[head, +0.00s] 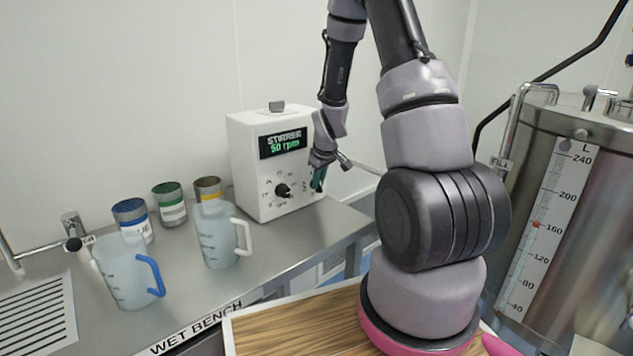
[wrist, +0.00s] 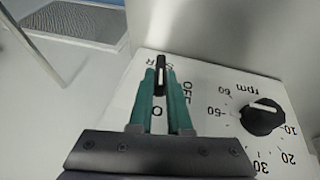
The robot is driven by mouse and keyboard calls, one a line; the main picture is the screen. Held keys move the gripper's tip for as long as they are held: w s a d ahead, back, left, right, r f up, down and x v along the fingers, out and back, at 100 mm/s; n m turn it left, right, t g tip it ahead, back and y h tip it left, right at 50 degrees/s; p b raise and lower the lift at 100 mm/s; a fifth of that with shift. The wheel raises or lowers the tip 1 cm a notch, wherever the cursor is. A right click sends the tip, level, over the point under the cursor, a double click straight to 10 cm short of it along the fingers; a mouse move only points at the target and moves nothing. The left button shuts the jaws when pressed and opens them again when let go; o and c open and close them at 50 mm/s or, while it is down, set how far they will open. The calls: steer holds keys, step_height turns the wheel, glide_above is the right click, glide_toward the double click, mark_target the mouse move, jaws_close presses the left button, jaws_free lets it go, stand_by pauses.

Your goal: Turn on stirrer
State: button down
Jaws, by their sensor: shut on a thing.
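My gripper (head: 318,180) is at the right side of the box's front. In the wrist view its green fingers are shut on a small black switch knob (wrist: 161,80) with a white line. The white line runs roughly along the fingers. "OFF" and "O" labels are beside it. The head view hides the knob behind the fingers.
Two measuring jugs (head: 217,237) (head: 128,272) stand on the wet bench (head: 200,301). Several cans (head: 170,204) stand behind them. A tap (head: 72,225) is at the left. A large steel tank (head: 590,220) with a level scale stands at the right.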

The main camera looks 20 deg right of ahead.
steer(key=shift+s+d+f+g+y, duration=0.15)
steer(key=shift+f+g+y, duration=0.2)
steer(key=shift+y, duration=0.45)
steer(key=shift+w+r+y, duration=0.2)
steer(key=shift+r+y, duration=0.05)
steer(key=shift+y, duration=0.05)
steer(key=shift+m, duration=0.3)
steer(key=c, duration=0.9)
jaws_free()
steer(key=shift+s, duration=0.15)
steer(key=shift+o, duration=0.2)
steer(key=shift+r, duration=0.1)
steer(key=shift+r, duration=0.2)
steer(key=v, duration=1)
steer(key=shift+a+r, duration=0.2)
steer(key=shift+r, duration=0.05)
